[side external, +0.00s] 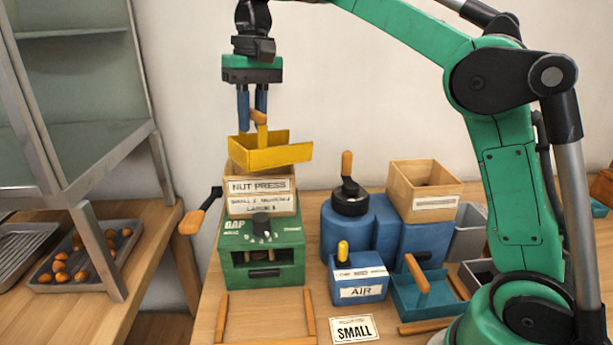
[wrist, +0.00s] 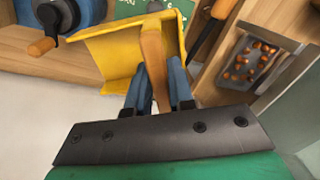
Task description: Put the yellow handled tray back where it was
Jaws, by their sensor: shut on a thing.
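The yellow handled tray (side external: 268,155) hangs tilted just above the wooden hopper of the nut press (side external: 262,197). I cannot tell whether it touches the hopper rim. My gripper (side external: 254,122) is shut on the tray's orange-brown handle, with a blue finger on each side. In the wrist view the yellow tray (wrist: 105,55) and its handle lie between and beyond the fingers (wrist: 160,88). The tray's inside is mostly hidden in the side view.
A wooden frame (side external: 222,316) lies in front of the green press. A SMALL card (side external: 354,329), an AIR box (side external: 358,280), a teal handled tray (side external: 428,297) and a blue machine (side external: 350,235) stand to the right. A metal tray of chestnuts (side external: 85,257) sits on the left table.

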